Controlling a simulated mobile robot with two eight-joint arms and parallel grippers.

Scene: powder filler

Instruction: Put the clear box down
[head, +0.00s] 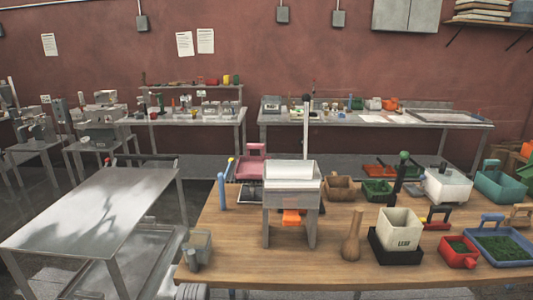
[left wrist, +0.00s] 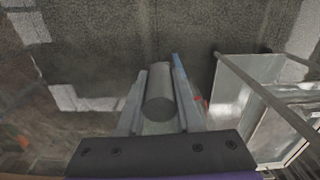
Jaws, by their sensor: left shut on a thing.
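In the left wrist view my left gripper (left wrist: 158,95) has its two fingers on either side of a grey cylinder (left wrist: 160,97) and is shut on it. I cannot tell whether this cylinder is part of the clear box. Grey floor shows beyond the fingertips. My right gripper is not in view.
The wooden table (head: 335,277) holds a white-topped filler stand (head: 291,180), a wooden pestle (head: 352,236), a white container (head: 400,230), a red bin (head: 459,258) and a blue tray (head: 510,260). A bare metal table (head: 95,210) stands at the left, across a gap.

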